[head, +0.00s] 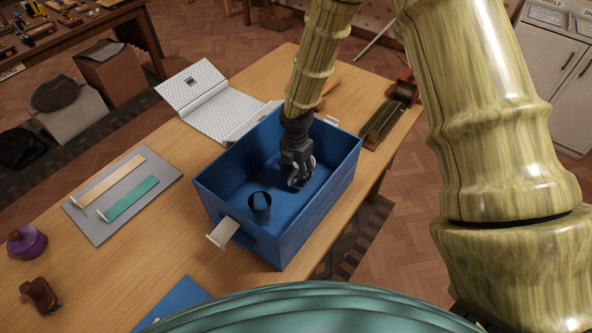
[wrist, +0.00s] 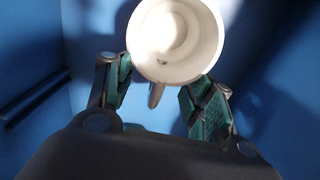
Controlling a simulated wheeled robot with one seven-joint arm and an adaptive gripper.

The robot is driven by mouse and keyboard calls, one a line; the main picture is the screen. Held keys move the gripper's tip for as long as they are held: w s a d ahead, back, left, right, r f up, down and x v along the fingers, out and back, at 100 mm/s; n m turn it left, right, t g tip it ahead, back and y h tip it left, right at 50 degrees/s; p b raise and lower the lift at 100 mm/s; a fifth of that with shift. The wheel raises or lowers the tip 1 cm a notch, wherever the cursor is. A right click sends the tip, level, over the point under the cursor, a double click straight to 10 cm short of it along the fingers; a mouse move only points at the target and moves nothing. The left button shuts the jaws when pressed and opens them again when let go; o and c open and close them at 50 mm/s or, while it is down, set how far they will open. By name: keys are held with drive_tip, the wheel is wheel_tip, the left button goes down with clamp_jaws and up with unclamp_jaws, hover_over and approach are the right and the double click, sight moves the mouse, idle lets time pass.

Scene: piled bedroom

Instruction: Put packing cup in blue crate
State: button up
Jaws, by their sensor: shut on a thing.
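The blue crate (head: 318,217) stands on the wooden table, open at the top. My gripper (head: 299,177) reaches down inside it. In the wrist view my gripper (wrist: 165,90) is shut on a white cup (wrist: 205,45), which I take for the packing cup; its round mouth faces the camera and a small handle shows between the fingers. In the head view the cup is mostly hidden by the fingers. Blue crate walls surround it in the wrist view. Whether the cup touches the crate floor I cannot tell.
A dark blue cup-like container (head: 260,206) stands in the crate's near left corner. A pale handle (head: 224,232) sticks out at the crate's near end.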

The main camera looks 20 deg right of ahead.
sight(296, 170)
drive_tip(key=shift+f, duration=0.15)
drive_tip(key=o, duration=1.5)
drive_tip(key=shift+w, duration=0.1)
drive_tip(key=shift+r, duration=0.4)
wheel_tip(296, 170, up, 12)
drive_tip(key=b, duration=0.3)
drive_tip(key=shift+f, duration=0.2)
